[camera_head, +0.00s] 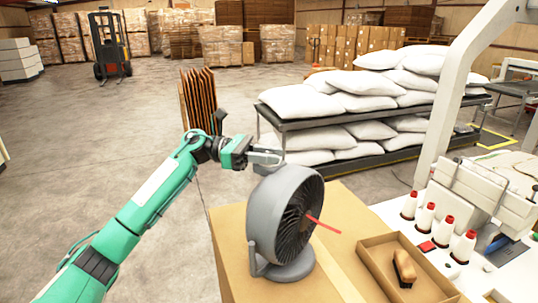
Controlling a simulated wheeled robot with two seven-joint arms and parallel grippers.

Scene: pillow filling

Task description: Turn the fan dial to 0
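The grey fan (263,217) stands upright on a cardboard-brown box top, its grille turned to the right. A red strip (323,224) sticks out from the front of the grille. I cannot make out the dial; the fan's rear side is turned away from view. My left gripper (268,158) is just above and behind the top left of the fan housing. Its grey fingers point right, and nothing shows between them. I cannot tell whether they touch the fan or how far apart they are. My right gripper is not in view.
Right of the fan is an open cardboard tray (375,262) holding a brown-handled brush (404,268). Several white thread cones (425,219) and a white sewing machine (478,187) stand farther right. A rack of white pillows (305,101) stands behind. Floor at left is clear.

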